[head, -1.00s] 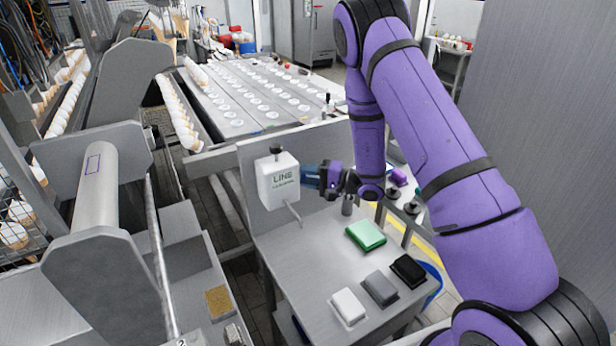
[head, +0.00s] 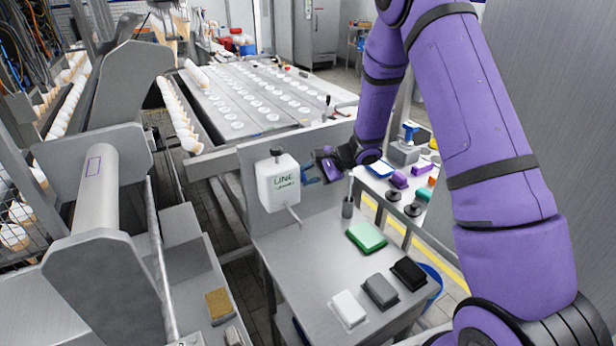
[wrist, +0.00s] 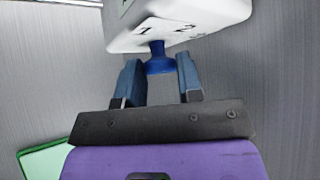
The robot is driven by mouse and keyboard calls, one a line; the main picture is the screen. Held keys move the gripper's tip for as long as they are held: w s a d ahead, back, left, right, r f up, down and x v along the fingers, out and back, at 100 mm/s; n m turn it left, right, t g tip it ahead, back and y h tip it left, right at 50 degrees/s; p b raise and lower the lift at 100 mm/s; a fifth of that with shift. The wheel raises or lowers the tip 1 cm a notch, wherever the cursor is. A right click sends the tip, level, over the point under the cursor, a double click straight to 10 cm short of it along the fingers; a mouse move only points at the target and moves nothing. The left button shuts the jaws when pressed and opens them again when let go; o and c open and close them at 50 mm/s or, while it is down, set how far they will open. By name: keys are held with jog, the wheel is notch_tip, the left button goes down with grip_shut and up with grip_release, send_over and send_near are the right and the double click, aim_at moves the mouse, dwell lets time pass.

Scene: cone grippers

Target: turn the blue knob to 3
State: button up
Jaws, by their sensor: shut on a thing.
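The white box (head: 280,190) marked LINE is mounted on the grey upright panel at the back of the bench. In the wrist view the white box (wrist: 205,18) shows printed digits, with 1 and 2 readable and another partly seen. The blue knob (wrist: 158,64) sticks out from its face. My gripper (wrist: 159,76) has its two blue fingers on either side of the knob and is shut on it. In the head view my gripper (head: 310,173) is at the box's right side, and the knob cannot be made out there. The knob's pointer and setting cannot be read.
A green block (head: 366,236) lies on the bench (head: 310,260). White (head: 348,308), grey (head: 380,290) and black (head: 408,272) pads lie near its front edge. A small grey cylinder (head: 347,207) stands right of the box, below my wrist.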

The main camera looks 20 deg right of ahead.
jog(key=shift+w+m+g, duration=0.1)
jog(key=shift+m+g, duration=0.5)
jog(key=shift+g, duration=0.2)
jog(key=shift+h, duration=0.3)
jog(key=o, duration=0.9)
